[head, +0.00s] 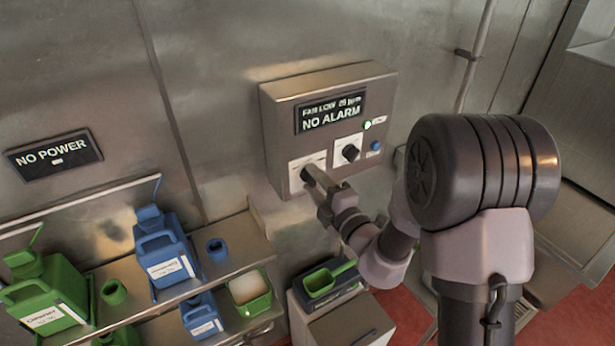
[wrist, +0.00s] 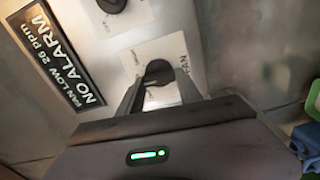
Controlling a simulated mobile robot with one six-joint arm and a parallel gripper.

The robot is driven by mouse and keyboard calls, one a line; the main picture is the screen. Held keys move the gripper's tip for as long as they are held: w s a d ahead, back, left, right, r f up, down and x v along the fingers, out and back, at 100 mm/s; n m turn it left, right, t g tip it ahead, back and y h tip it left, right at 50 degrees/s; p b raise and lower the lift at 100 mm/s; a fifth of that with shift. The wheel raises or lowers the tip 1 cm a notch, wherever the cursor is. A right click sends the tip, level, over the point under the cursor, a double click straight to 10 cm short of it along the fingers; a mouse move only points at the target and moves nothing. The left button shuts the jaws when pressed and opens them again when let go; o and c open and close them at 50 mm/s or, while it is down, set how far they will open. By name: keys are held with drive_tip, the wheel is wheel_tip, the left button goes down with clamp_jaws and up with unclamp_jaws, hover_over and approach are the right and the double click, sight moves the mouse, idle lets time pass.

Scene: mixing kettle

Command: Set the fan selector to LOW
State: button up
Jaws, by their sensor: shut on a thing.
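The fan selector is a black knob (wrist: 158,72) on a white plate marked FAN, low on the front of a grey control box (head: 278,125). My gripper (wrist: 160,84) is shut on the knob, one finger on each side. In the head view my gripper (head: 311,179) reaches the lower left of the box and mostly covers the knob. The knob's pointer and the plate's position marks cannot be read. The box's display (head: 330,112) reads FAN LOW, 26 ppm, NO ALARM, and it also shows in the wrist view (wrist: 62,58).
A second black knob (head: 350,153), a blue button (head: 375,145) and a lit green lamp (head: 367,125) are right of the fan knob. Shelves with blue jugs (head: 163,250) and green jugs (head: 45,290) stand lower left. A NO POWER sign (head: 54,155) is on the wall.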

drive_tip(key=o, duration=1.4)
drive_tip(key=shift+n, duration=0.4)
drive_tip(key=v, duration=0.7)
drive_tip(key=shift+b, duration=0.35)
